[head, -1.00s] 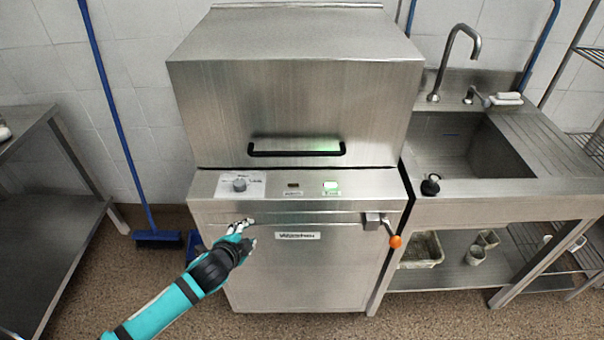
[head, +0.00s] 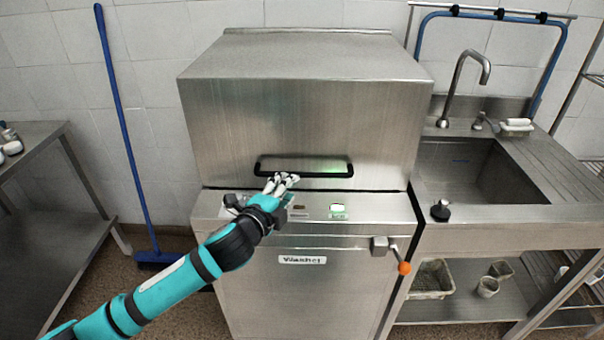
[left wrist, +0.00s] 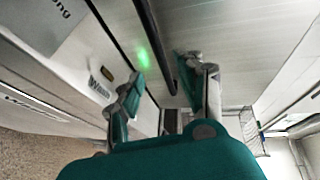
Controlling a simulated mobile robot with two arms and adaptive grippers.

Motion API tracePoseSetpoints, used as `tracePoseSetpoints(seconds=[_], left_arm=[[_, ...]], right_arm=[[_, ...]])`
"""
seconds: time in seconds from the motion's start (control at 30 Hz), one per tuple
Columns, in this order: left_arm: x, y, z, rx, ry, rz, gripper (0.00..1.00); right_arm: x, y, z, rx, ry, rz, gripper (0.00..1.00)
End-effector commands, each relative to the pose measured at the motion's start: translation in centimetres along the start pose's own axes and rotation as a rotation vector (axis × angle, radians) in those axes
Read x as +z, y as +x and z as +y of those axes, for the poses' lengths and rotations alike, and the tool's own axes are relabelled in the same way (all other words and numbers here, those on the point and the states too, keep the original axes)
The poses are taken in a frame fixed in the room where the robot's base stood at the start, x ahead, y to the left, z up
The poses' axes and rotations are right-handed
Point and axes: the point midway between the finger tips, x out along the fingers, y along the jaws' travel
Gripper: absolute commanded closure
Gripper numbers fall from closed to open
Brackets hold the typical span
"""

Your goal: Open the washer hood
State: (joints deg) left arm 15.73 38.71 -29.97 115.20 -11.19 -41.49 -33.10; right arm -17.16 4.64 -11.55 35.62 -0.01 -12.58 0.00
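The washer hood (head: 305,115) is a brushed steel box, sitting down on the washer's body. Its black bar handle (head: 325,174) runs across the lower front. My left gripper (head: 281,182) is at the left part of this handle, just below it in the head view. In the left wrist view the fingers (left wrist: 162,88) are spread apart, and the black handle (left wrist: 156,45) crosses ahead, between the two fingertips. I cannot tell whether a finger touches it. My right gripper is not in view.
The washer's front panel (head: 370,207) has a green light, and a lever with an orange knob (head: 404,268) sticks out at right. A sink (head: 475,170) adjoins on the right. A steel table (head: 40,220) and a blue broom (head: 125,140) stand at left.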

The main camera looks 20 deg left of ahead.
Motion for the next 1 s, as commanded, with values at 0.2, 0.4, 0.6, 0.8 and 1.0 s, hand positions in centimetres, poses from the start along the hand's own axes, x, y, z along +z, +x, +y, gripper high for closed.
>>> tracePoseSetpoints(seconds=[0.2,0.4,0.6,0.8,1.0], left_arm=[[0.0,4.8,-0.1,-0.001,-0.002,-0.001,0.62],[0.0,7.7,-0.1,-0.001,-0.002,0.000,0.62],[0.0,8.8,0.0,0.000,-0.002,0.001,0.62],[0.0,8.8,0.0,0.000,-0.001,0.001,0.62],[0.0,8.8,0.0,0.000,-0.001,0.001,0.81]], right_arm=[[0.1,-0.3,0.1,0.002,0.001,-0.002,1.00],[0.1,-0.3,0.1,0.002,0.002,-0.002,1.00],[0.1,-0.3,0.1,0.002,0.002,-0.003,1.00],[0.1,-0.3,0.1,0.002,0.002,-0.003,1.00],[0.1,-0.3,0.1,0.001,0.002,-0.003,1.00]])
